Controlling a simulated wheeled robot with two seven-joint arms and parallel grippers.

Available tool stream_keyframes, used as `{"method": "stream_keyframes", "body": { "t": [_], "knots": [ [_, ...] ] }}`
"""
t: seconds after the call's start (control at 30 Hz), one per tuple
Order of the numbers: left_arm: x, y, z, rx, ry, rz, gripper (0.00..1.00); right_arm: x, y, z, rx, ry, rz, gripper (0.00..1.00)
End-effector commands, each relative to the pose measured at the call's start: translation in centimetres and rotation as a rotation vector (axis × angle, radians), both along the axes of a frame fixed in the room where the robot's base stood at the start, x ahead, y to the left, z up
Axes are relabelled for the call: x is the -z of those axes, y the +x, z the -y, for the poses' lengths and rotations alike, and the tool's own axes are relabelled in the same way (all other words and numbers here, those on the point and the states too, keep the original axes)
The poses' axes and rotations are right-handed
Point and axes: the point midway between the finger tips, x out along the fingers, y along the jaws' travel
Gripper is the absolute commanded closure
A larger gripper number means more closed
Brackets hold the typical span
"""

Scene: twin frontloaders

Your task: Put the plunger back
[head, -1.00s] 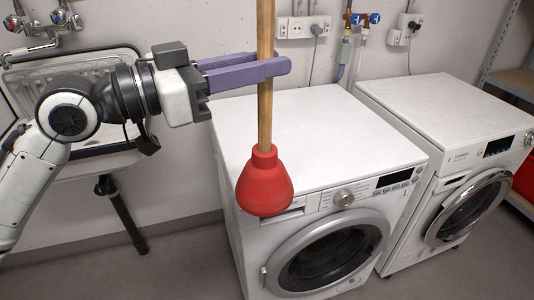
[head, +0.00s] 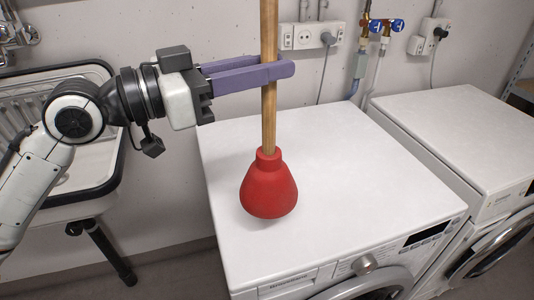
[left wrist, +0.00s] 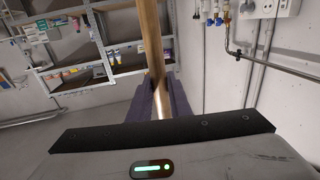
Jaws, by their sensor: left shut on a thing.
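The plunger has a red rubber cup (head: 268,188) and a wooden handle (head: 269,125). It hangs upright in the head view, in front of the top of the nearer washing machine; I cannot tell whether the cup touches that top. My left gripper (head: 284,71) is shut on the handle, with its purple fingers on either side of the wood. The handle (left wrist: 152,45) also shows between the fingers in the left wrist view. The handle's upper end is cut off by the head view's edge. My right gripper is not in view.
The nearer washing machine (head: 350,150) has a clear white top. A second machine (head: 460,125) stands to its right. A sink (head: 92,185) is at the left. Sockets, taps (head: 383,25) and hoses are on the wall behind. Shelves (left wrist: 95,62) show in the left wrist view.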

Motion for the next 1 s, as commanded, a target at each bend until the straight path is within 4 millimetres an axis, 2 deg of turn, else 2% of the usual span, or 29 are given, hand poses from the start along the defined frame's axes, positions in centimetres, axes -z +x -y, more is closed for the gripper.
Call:
{"method": "stream_keyframes", "body": {
  "t": [0.1, 0.3, 0.5, 0.97, 1.0],
  "knots": [
    [2.5, 0.0, 0.0, 0.000, -0.001, -0.003, 1.00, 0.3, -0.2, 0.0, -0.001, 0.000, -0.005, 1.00],
    [4.4, 0.0, 0.0, 0.000, -0.003, 0.000, 1.00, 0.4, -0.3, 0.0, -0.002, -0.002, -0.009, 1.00],
    [7.3, 0.0, 0.0, 0.000, -0.001, 0.000, 1.00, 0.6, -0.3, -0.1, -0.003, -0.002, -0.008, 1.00],
    [8.3, 0.0, 0.0, 0.000, -0.003, 0.004, 1.00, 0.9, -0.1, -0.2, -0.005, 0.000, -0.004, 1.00],
    [8.3, 0.0, 0.0, 0.000, 0.000, 0.001, 0.78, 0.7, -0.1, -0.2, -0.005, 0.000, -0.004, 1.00]
  ]
}}
